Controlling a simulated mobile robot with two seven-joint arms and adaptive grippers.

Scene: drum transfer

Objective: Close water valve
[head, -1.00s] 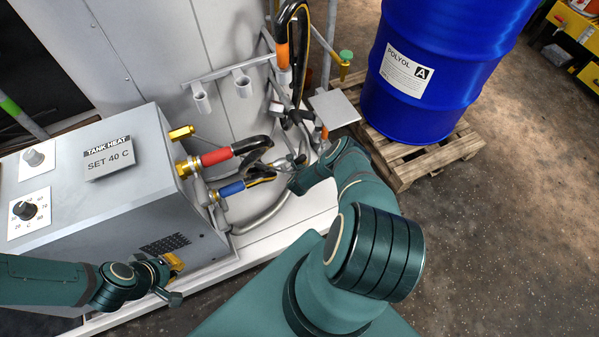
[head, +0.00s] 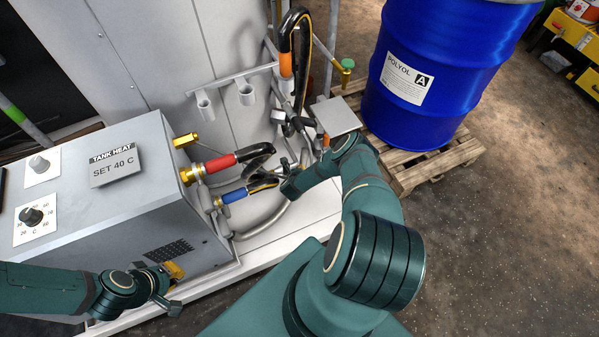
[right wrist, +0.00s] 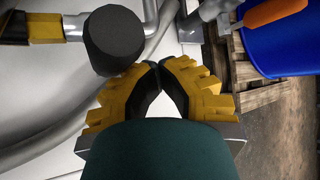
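Red (head: 221,163) and blue (head: 235,196) hose ends join brass fittings on the side of the grey tank heater box (head: 190,245). A brass valve-like piece (head: 185,140) sits above them. I cannot tell which part is the water valve. My right gripper (head: 281,183) is beside the blue hose's dark end, its fingers partly hidden in the head view. In the right wrist view its yellow fingers (right wrist: 158,72) meet at their tips, with nothing visible between. A dark round knob or end (right wrist: 115,40) is just ahead of them. My left gripper (head: 173,282) hangs by the box's front corner, its opening unclear.
A blue drum (head: 430,75) stands on a wooden pallet (head: 440,165) at the right. Hoses and pipes (head: 290,50) crowd the wall behind my right gripper. An orange handle (right wrist: 275,12) shows in the right wrist view.

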